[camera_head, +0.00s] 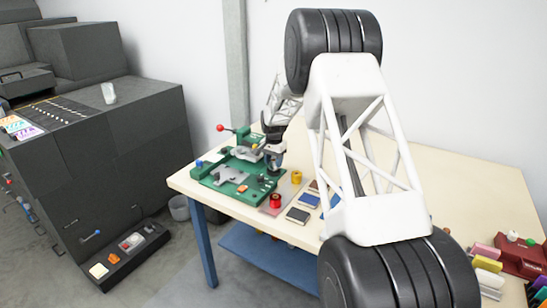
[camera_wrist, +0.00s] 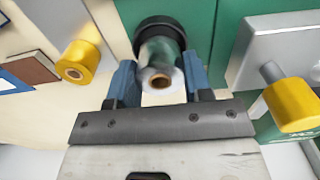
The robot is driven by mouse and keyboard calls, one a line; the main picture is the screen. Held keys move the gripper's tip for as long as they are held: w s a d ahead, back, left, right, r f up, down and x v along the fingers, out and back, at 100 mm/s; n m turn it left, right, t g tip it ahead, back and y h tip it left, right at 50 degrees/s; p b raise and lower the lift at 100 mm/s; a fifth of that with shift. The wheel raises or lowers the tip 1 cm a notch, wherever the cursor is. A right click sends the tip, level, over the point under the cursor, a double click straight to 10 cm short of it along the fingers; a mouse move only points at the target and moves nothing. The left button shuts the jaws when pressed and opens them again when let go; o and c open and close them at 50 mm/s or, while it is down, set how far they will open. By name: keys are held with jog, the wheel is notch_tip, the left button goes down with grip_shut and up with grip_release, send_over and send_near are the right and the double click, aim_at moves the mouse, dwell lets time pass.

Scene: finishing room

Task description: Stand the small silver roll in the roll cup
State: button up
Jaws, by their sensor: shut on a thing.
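The small silver roll (camera_wrist: 160,52) shows in the wrist view with a shiny side and a pale near end around a brown core. My gripper (camera_wrist: 157,82) has its blue fingers shut on it, one on each side. The roll's far end meets a black round cup (camera_wrist: 152,21) on the green base, which looks like the roll cup. I cannot tell how deep the roll sits or whether it touches the bottom. In the head view my gripper (camera_head: 275,160) is over the right part of the green base (camera_head: 228,187), and it hides the roll and cup.
A yellow roll (camera_head: 297,177) and a red roll (camera_head: 275,201) stand close to the green base. Blue and dark booklets (camera_head: 298,215) lie to their right. A grey block (camera_wrist: 268,45) and a yellow handle (camera_wrist: 292,103) are right of the cup. The back table is clear.

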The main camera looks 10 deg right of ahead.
aim_at(274, 160)
jog(key=shift+f, duration=0.5)
jog(key=shift+f, duration=0.6)
dwell(1.6)
jog(key=o, duration=0.6)
jog(key=shift+r, duration=5.45)
